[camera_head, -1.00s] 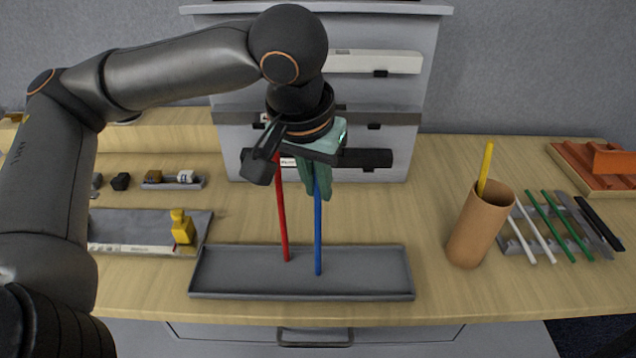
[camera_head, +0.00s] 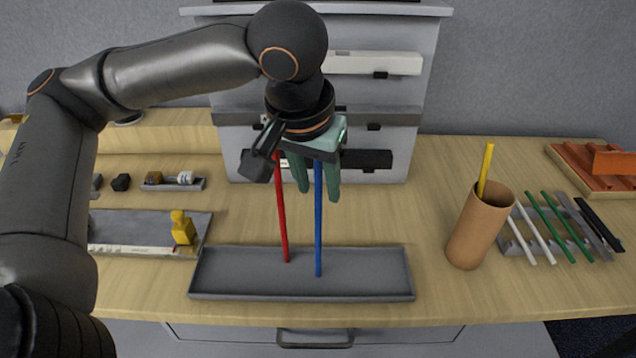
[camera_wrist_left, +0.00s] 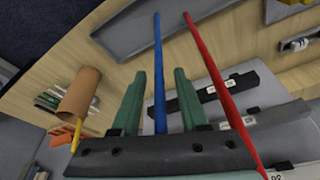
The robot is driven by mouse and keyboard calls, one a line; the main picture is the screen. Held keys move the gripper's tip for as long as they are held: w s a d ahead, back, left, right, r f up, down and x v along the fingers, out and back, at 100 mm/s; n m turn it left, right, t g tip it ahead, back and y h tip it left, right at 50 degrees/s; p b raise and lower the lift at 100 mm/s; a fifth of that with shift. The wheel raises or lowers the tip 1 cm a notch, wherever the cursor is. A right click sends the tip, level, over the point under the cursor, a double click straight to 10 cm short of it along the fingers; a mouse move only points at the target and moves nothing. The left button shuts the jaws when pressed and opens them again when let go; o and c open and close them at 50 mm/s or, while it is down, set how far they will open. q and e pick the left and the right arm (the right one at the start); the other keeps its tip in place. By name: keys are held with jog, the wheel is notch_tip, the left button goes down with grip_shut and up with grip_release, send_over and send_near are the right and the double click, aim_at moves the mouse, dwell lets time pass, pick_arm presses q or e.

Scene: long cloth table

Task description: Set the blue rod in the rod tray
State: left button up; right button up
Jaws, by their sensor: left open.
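The blue rod (camera_head: 318,235) stands upright with its lower end in the grey rod tray (camera_head: 385,293). The red rod (camera_head: 281,220) stands to its left in the same tray, leaning slightly. My left gripper (camera_head: 319,195) is above the tray, fingers pointing down and spread, with the upper part of the blue rod between them. In the left wrist view the blue rod (camera_wrist_left: 159,60) runs between the two green fingers with gaps on both sides, and the red rod (camera_wrist_left: 212,70) passes outside them. My right gripper is not in view.
A brown cup (camera_head: 478,232) with a yellow rod (camera_head: 485,168) stands to the right. Beyond it a grey rack holds white and green rods (camera_head: 552,225). A yellow bottle (camera_head: 182,230) stands on a grey tray at left. A grey panel rises behind the gripper.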

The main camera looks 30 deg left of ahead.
pick_arm(q)
jog(key=p+v, duration=0.1)
jog(key=v, duration=1)
jog(key=shift+r+p, duration=0.25)
jog(key=shift+p, duration=0.05)
